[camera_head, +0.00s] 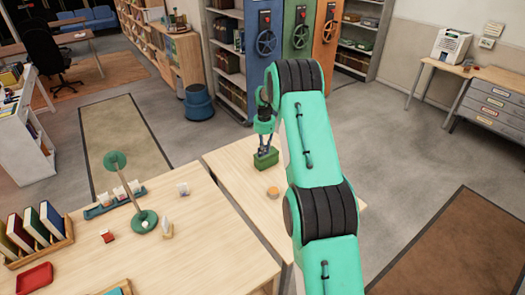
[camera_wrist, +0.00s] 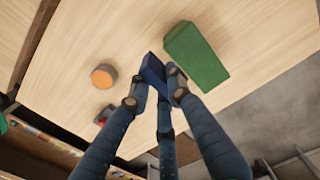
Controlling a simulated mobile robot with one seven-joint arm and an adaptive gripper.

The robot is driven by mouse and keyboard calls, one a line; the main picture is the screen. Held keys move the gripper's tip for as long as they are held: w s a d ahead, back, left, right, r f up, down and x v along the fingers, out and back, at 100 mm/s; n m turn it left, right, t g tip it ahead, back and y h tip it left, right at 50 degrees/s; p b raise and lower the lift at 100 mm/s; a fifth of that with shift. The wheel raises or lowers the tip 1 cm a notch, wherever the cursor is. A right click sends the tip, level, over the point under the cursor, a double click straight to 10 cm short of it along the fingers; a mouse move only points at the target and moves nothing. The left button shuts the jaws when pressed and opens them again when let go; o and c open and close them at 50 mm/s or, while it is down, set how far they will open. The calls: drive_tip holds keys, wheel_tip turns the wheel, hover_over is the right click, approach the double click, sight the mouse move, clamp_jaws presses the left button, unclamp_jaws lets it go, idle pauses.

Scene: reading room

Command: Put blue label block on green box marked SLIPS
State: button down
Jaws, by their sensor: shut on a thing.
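My gripper (camera_wrist: 155,90) is shut on a dark blue block (camera_wrist: 153,70) in the wrist view, with the block between its fingertips. The green box (camera_wrist: 196,56) lies just right of the block there, and a gap between them is hard to judge. In the head view my gripper (camera_head: 264,145) hangs over the far side of the smaller table, at the green box (camera_head: 266,159). The held block cannot be made out there. No marking is readable on the box.
An orange-topped round thing (camera_head: 272,192) stands on the same table (camera_head: 240,178), nearer the front. A small red thing (camera_wrist: 103,115) is partly hidden by a finger. The larger table (camera_head: 80,255) at left holds books, a lamp-like green stand (camera_head: 144,222) and a blue tray.

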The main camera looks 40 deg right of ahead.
drive_tip(key=shift+w+d+f, duration=0.1)
drive_tip(key=shift+w+d, duration=0.25)
drive_tip(key=shift+w, duration=0.4)
drive_tip(key=shift+w+d+f, duration=0.1)
drive_tip(key=shift+w+d, duration=0.3)
drive_tip(key=shift+w, duration=0.4)
drive_tip(key=shift+w+d+f, duration=0.1)
drive_tip(key=shift+w+d, duration=0.25)
drive_tip(key=shift+w, duration=0.4)
drive_tip(key=shift+f+b, duration=0.4)
drive_tip(key=shift+f, duration=1.3)
drive_tip(key=shift+f, duration=0.15)
drive_tip(key=c, duration=1.6)
unclamp_jaws()
wheel_tip(320, 180, up, 12)
drive_tip(key=shift+r+p, duration=0.15)
drive_tip(key=shift+p, duration=0.55)
